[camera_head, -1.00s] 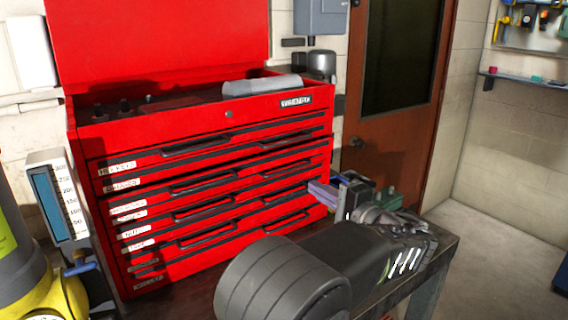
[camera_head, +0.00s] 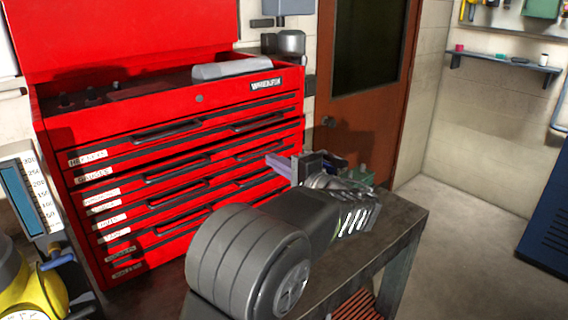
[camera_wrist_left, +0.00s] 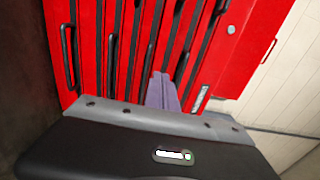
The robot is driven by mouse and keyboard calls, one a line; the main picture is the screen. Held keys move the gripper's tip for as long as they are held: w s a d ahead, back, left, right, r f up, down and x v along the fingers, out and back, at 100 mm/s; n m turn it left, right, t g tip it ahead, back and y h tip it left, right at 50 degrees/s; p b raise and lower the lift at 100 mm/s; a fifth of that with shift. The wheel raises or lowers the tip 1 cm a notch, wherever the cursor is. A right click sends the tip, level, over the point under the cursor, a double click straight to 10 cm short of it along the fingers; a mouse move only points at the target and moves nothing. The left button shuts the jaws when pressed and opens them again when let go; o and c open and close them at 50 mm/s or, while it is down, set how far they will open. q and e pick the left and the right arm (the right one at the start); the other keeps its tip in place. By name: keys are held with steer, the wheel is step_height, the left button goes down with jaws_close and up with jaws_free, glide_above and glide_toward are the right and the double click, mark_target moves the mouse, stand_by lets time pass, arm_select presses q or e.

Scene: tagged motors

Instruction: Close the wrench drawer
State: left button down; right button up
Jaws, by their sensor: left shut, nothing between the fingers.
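The red tool chest (camera_head: 199,98) stands on a dark bench, with a column of drawers carrying small white labels and dark handles. The labels are too blurred for me to tell which is the wrench drawer (camera_head: 95,200). All drawer fronts look flush with the chest. My left gripper (camera_head: 279,163), with purple fingers, is shut and empty, at the right part of the drawer fronts. The left wrist view shows the fingers (camera_wrist_left: 162,92) together, pointing at the drawer fronts and handles (camera_wrist_left: 182,65). I cannot tell whether they touch. My right gripper is out of view.
The chest's lid is up, with a grey item (camera_head: 230,68) on its top edge. A yellow device (camera_head: 30,290) and a white gauge panel (camera_head: 22,195) stand at the left. A brown door (camera_head: 350,125) is behind. Floor (camera_head: 470,230) is open at the right.

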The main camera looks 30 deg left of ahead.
mark_target(246, 143)
arm_select(q)
steer(key=p+x, duration=0.2)
steer(key=x, duration=0.6)
steer(key=shift+w+a, duration=0.15)
steer(key=shift+a, duration=0.3)
steer(key=shift+a+f, duration=0.15)
steer(key=shift+a, duration=0.1)
steer(key=shift+b+x, duration=0.75)
steer(key=shift+x, duration=0.35)
steer(key=shift+a+r, duration=0.1)
steer(key=shift+r, duration=0.25)
